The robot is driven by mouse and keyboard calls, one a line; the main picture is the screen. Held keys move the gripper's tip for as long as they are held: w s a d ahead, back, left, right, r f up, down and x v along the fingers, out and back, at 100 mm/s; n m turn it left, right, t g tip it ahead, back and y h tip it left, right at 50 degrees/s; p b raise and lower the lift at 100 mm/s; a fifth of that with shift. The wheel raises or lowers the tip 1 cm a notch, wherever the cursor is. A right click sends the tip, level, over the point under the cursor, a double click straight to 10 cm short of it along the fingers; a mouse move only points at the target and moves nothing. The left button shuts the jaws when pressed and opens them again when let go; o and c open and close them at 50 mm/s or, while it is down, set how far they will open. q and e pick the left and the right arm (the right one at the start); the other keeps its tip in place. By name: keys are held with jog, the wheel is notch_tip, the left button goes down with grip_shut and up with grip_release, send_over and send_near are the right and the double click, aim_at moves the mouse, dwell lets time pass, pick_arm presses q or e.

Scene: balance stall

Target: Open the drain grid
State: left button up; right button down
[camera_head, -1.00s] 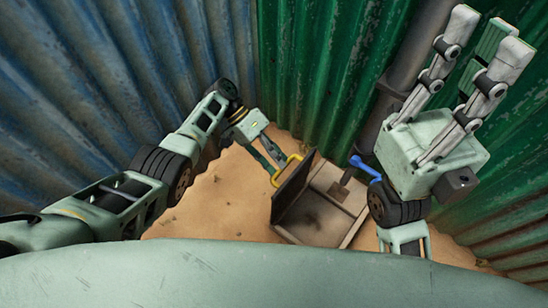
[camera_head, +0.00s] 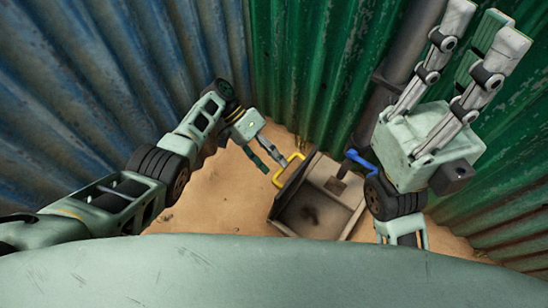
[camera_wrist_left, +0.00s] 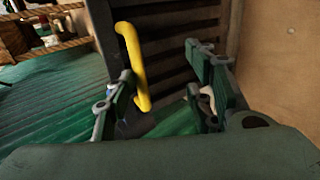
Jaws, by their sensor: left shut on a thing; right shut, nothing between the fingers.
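The drain grid (camera_head: 291,187) is a dark slatted lid, raised steeply on the left side of the drain box (camera_head: 308,213). It also shows in the left wrist view (camera_wrist_left: 177,60). A yellow handle (camera_head: 287,171) stands out from the grid. In the left wrist view the handle (camera_wrist_left: 133,62) runs down between my left fingers, nearer the left one. My left gripper (camera_head: 271,155) is shut on the handle, though a gap shows between its fingers; the exact contact is hard to see. My right gripper (camera_head: 498,30) is raised at the upper right, shut and empty.
A dark pipe (camera_head: 396,75) runs down behind the drain box. A blue lever (camera_head: 361,161) sits beside my right arm. A blue corrugated wall (camera_head: 120,70) and a green one (camera_head: 310,60) close in the corner. Bare sand (camera_head: 215,195) lies left of the box.

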pick_arm(q)
jog(key=shift+s+a+f, duration=0.1)
jog(key=shift+a+f, duration=0.15)
jog(key=shift+f, duration=0.2)
notch_tip(320, 180, up, 11)
jog(key=shift+d, duration=0.2)
jog(key=shift+c, duration=0.2)
